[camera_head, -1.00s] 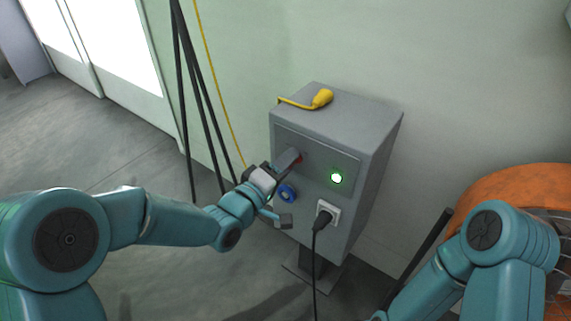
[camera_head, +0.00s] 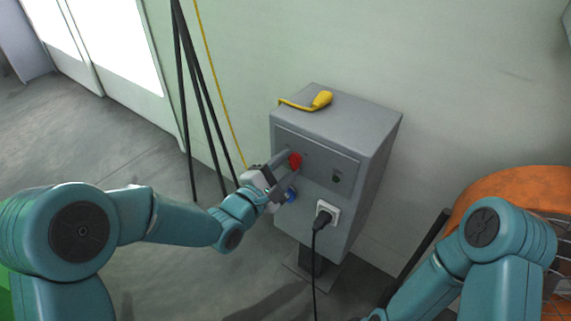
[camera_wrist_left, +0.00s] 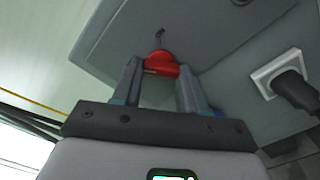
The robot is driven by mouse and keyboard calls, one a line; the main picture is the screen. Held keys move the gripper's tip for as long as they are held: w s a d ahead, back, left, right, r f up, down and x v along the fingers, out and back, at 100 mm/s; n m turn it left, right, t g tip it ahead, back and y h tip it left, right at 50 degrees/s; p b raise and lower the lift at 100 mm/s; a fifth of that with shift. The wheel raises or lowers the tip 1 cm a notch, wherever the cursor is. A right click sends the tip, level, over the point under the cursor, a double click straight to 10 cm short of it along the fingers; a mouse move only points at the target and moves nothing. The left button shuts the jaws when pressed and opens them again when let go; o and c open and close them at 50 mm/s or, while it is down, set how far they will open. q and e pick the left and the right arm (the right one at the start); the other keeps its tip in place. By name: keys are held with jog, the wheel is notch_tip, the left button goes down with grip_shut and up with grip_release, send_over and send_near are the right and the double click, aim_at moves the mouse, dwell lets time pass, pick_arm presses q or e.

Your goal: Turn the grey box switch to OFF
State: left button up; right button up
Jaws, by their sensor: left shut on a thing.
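The grey box (camera_head: 345,135) stands on a post against the wall. Its red switch knob (camera_head: 295,160) is on the upper left of the front panel. My left gripper (camera_head: 287,164) is at the panel with its fingers on the knob; in the left wrist view the red knob (camera_wrist_left: 161,64) sits between the two fingertips (camera_wrist_left: 158,72). The small round lamp (camera_head: 337,177) to the right of the knob is dark. My right arm is at the lower right, and its gripper is out of the picture.
A blue round socket (camera_head: 291,194) is just below my left gripper. A black plug (camera_head: 323,219) with a hanging cable sits in a white socket at the lower right of the box. Black cables (camera_head: 190,100) hang at the left.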

pick_arm(q)
jog(key=shift+n, duration=1.1)
jog(key=o, duration=1.1)
jog(key=shift+c, duration=0.2)
jog(key=p+v, duration=0.9)
jog(key=v, duration=0.7)
jog(key=shift+s, duration=0.2)
